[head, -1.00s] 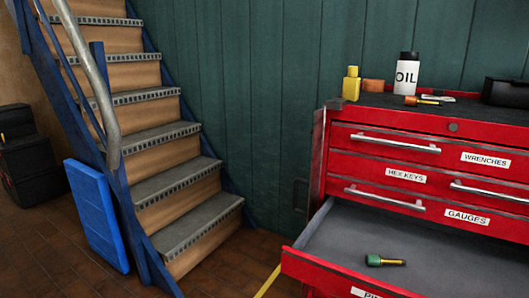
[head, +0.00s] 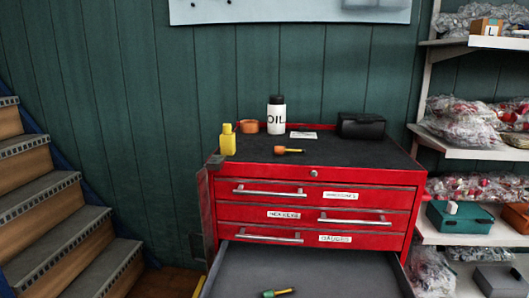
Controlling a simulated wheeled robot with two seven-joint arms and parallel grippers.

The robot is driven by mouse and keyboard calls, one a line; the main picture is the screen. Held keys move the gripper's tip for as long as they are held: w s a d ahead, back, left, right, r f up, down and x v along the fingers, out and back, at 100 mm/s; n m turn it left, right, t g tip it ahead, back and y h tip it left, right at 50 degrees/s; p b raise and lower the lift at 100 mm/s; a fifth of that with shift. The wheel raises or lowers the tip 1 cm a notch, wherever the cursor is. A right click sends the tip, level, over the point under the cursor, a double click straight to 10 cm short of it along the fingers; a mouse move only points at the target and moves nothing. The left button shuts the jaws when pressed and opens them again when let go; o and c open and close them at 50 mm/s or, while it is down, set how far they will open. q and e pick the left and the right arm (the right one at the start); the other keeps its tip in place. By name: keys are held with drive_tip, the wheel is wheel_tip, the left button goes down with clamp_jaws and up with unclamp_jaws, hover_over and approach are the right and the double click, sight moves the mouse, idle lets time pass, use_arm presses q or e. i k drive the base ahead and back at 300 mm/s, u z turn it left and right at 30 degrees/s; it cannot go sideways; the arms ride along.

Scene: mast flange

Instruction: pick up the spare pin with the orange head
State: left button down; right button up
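The pin with the orange head (head: 281,150) lies on the dark top of the red tool cabinet (head: 385,178), near the middle of its front half. Its thin shaft points right. A second pin with a green head (head: 269,294) lies in the open bottom drawer (head: 330,272), at the lower edge of the view. Neither of my grippers shows in the head view.
A yellow bottle (head: 228,140), an orange roll (head: 249,127), a white oil bottle (head: 277,116), a small card (head: 303,135) and a black box (head: 361,126) stand around the pin. Stairs (head: 60,240) are left; loaded shelves (head: 470,150) are right. The open drawer juts out in front.

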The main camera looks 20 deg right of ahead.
sight(280, 150)
drive_tip(key=k, duration=0.1)
drive_tip(key=z, duration=2)
drive_tip(key=i, duration=0.15)
drive_tip(key=u, duration=1.55)
drive_tip(key=i, duration=1)
drive_tip(key=u, duration=0.45)
